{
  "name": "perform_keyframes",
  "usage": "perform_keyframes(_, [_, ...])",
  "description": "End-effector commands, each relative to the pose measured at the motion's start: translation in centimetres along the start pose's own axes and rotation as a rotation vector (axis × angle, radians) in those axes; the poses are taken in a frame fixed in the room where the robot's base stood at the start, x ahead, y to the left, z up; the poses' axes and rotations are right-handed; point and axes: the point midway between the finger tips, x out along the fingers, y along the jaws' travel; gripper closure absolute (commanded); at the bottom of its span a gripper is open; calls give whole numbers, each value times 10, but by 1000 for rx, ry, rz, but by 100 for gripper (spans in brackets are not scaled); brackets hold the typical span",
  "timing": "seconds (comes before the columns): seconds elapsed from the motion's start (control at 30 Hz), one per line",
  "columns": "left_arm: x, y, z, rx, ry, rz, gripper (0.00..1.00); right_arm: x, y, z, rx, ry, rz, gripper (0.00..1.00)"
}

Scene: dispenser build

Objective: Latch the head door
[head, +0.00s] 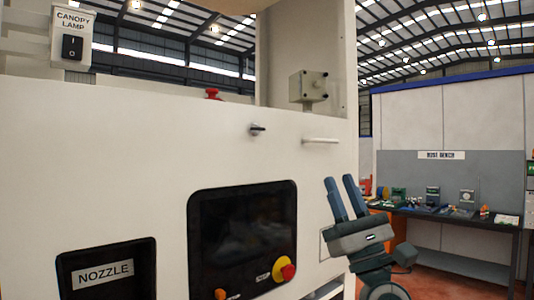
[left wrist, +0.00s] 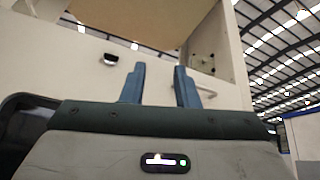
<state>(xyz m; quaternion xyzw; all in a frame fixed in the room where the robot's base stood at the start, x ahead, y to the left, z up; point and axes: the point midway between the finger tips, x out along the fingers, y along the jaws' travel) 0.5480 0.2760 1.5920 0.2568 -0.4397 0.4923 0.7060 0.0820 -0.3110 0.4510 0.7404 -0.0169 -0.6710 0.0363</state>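The head door appears to be the large white front panel (head: 150,150) of the dispenser, and it looks closed. A small dark latch knob (head: 257,128) sits on its upper part; it also shows in the left wrist view (left wrist: 110,59). A pale bar handle (head: 320,140) sticks out to the right of the knob. My left gripper (head: 340,185) is in front of the panel's right side, below the handle, with its fingers pointing up. The fingers are apart with nothing between them, also in the left wrist view (left wrist: 159,85). My right gripper is not seen.
A black screen (head: 240,230) with a red and yellow stop button (head: 285,270) is left of the gripper. A NOZZLE recess (head: 108,272) is lower left. A canopy lamp switch (head: 72,47) is upper left, a grey box (head: 308,88) above the handle. A workbench (head: 450,215) stands behind right.

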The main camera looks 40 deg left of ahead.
Motion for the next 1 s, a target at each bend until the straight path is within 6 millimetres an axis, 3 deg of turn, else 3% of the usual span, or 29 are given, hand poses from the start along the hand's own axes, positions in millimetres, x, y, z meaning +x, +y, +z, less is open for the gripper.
perform_keyframes(0.03, [21, 10, 7, -109, 48, 96, 72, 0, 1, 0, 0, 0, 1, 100])
perform_keyframes(0.2, [68, 41, 16, -486, 227, 406, 72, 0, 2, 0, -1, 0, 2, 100])
perform_keyframes(0.33, [90, 54, 25, -763, 361, 626, 72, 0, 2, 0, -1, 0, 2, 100])
perform_keyframes(0.5, [103, 59, 41, -1036, 511, 844, 72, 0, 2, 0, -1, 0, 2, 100])
perform_keyframes(0.77, [108, 58, 53, -1183, 607, 972, 72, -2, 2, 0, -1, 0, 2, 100])
perform_keyframes(1.0, [127, 68, 28, -1181, 605, 977, 72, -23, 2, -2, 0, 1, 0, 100])
